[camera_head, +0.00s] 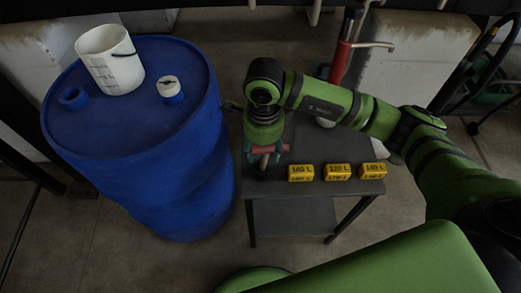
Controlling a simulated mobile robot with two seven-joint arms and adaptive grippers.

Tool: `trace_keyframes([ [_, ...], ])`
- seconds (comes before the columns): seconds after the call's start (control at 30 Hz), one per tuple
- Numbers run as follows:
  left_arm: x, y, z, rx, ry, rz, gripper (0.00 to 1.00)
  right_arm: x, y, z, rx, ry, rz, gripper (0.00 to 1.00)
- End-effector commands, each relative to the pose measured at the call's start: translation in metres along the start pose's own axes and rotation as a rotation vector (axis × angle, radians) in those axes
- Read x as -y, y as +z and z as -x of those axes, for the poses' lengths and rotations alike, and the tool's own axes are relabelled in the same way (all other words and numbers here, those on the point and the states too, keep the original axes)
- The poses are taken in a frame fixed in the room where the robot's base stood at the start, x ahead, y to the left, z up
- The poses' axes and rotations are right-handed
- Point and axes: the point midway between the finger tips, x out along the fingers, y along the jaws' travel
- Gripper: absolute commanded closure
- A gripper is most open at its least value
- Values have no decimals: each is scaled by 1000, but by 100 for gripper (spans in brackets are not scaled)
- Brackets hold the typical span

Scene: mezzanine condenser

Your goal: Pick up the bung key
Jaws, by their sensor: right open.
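A tool with a red crossbar handle and a grey shaft (263,149), which looks like the bung key, stands at the left end of the small dark side table (290,219). My right gripper (264,147) is over it, pointing down, with its teal fingertips apart on either side of the red bar. The fingers hide parts of the tool, and I cannot tell whether they touch it. My left gripper is not in view.
Several yellow labelled blocks, including one at the right (374,171), line the table's front edge. A large blue drum (150,150) stands close on the left, with a white bucket (109,59) and a white-capped fitting (169,87) on top. A red-handled pump (341,60) stands behind.

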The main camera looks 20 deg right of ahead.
Motion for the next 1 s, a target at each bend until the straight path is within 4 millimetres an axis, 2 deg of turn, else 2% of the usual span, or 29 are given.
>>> trace_keyframes([
  [0.13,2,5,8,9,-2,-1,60,-3,0,-20,-10,19,0,45],
  [0.4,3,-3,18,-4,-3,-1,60,2,2,-59,-11,20,0,45],
  [0.7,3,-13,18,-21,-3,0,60,3,3,-65,-7,16,0,45],
  [0.73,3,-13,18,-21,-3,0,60,3,3,-65,-7,16,0,41],
  [0.77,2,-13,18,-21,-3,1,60,3,3,-65,-7,15,0,53],
  [0.8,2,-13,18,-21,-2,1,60,3,3,-65,-6,15,0,69],
  [0.83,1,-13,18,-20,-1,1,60,3,3,-65,-6,15,0,75],
  [1.0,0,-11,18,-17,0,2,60,4,4,-63,-3,12,0,76],
])
